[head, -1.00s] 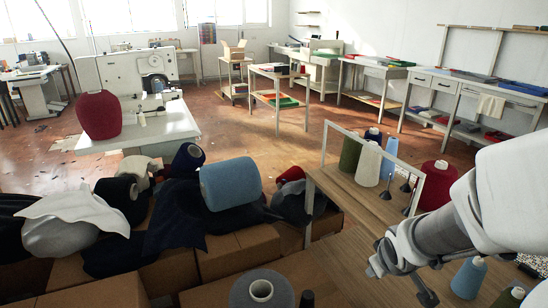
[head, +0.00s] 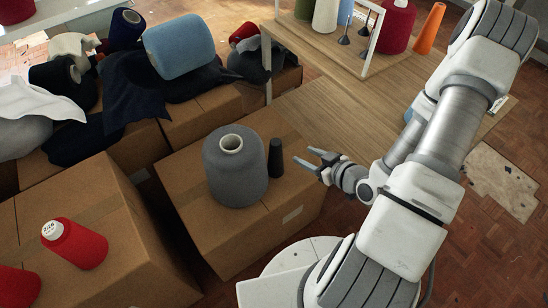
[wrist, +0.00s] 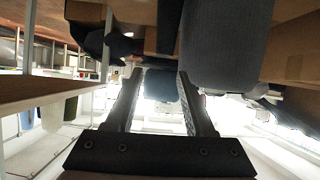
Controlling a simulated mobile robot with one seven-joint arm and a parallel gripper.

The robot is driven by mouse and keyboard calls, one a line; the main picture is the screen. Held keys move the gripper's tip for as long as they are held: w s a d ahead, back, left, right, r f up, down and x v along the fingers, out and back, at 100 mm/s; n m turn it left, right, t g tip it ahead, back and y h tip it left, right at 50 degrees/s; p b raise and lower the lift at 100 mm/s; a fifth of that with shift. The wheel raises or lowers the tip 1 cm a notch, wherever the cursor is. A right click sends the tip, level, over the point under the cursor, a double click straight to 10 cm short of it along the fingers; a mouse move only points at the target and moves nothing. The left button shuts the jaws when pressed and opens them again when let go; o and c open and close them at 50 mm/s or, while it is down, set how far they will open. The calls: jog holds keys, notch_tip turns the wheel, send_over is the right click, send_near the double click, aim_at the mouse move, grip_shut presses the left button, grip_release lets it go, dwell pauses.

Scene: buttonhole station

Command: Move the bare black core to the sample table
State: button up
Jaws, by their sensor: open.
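The bare black core (head: 275,158) is a slim dark cone standing upright on a cardboard box, close to the right side of a big grey yarn cone (head: 222,178). My gripper (head: 300,160) is open and empty, just right of the core, with its fingers pointing left at it. In the wrist view, the core (wrist: 170,22) shows beyond the open fingers (wrist: 157,76), beside the grey cone (wrist: 225,45). A wooden table (head: 310,112) stands behind on the right; I cannot tell whether it is the sample table.
The cardboard box (head: 235,250) carries the grey cone and core. A white frame (head: 318,55) with dark spindles and yarn cones stands on the wooden surface. Boxes with dark cloth and a blue cone (head: 180,45) lie behind; a red cone (head: 75,245) lies front left.

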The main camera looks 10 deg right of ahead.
jog(key=t+b, duration=0.1)
jog(key=b, duration=0.2)
send_near(272, 140)
jog(key=x, duration=0.6)
jog(key=shift+w+d+f, duration=0.2)
jog(key=shift+w+f, duration=0.15)
jog(key=x, duration=0.2)
jog(key=b+x, duration=0.1)
jog(key=x, duration=0.1)
jog(key=shift+w+a+f, duration=0.15)
jog(key=shift+a+f, duration=0.05)
jog(key=shift+f, duration=0.2)
jog(key=shift+w+a, duration=0.1)
jog(key=shift+w, duration=0.25)
grip_shut()
